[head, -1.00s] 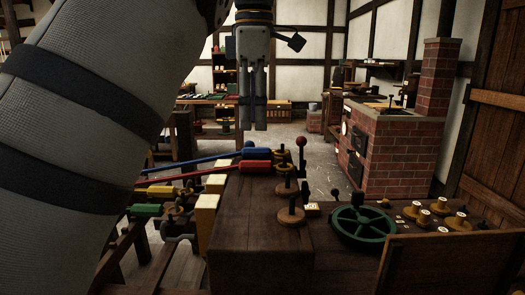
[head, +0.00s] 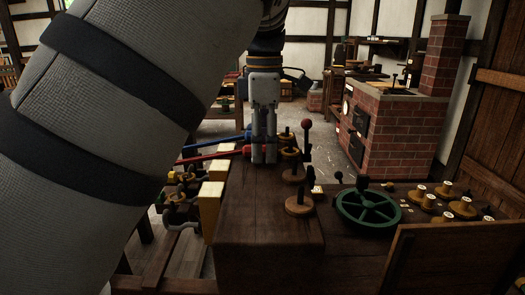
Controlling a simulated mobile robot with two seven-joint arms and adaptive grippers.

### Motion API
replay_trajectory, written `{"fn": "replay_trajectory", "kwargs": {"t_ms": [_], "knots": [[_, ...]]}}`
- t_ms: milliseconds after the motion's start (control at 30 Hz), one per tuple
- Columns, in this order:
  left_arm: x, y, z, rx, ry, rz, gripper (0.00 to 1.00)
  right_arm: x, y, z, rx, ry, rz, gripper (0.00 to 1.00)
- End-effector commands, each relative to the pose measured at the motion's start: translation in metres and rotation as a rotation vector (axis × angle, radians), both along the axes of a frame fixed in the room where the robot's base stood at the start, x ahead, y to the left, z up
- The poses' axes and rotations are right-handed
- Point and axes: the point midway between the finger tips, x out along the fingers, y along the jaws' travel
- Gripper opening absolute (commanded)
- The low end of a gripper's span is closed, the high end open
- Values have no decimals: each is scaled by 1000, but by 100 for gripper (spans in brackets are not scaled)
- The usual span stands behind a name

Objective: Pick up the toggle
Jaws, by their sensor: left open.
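My left gripper (head: 264,160) points straight down over the far part of the dark wooden bench block (head: 262,212). Its two pale fingers are open, with a narrow gap between them. They hide the ends of the blue rod (head: 217,141) and the red rod (head: 212,155). Several round wooden pieces with upright pegs, the nearest one (head: 299,205) in front, stand in a row just right of the fingers. I cannot tell for sure which piece is the toggle. My right gripper is out of view.
A raised board (head: 451,258) edges the bench in front. A brick stove (head: 404,135) stands behind.

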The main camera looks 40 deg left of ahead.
Motion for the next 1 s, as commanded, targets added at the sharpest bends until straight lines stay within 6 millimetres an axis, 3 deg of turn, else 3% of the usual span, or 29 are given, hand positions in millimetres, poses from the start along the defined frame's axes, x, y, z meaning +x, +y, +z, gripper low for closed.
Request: {"fn": "replay_trajectory", "kwargs": {"t_ms": [167,367,400,767,1000], "knots": [[0,0,-1,0,0,-1,45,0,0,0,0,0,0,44],[0,0,-1,-1,1,0,4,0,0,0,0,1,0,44],[0,0,-1,-1,1,0,1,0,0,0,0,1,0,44],[1,0,3,0,0,-1,1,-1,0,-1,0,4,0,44],[2,0,45,0,0,-2,1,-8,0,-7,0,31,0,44]]}}
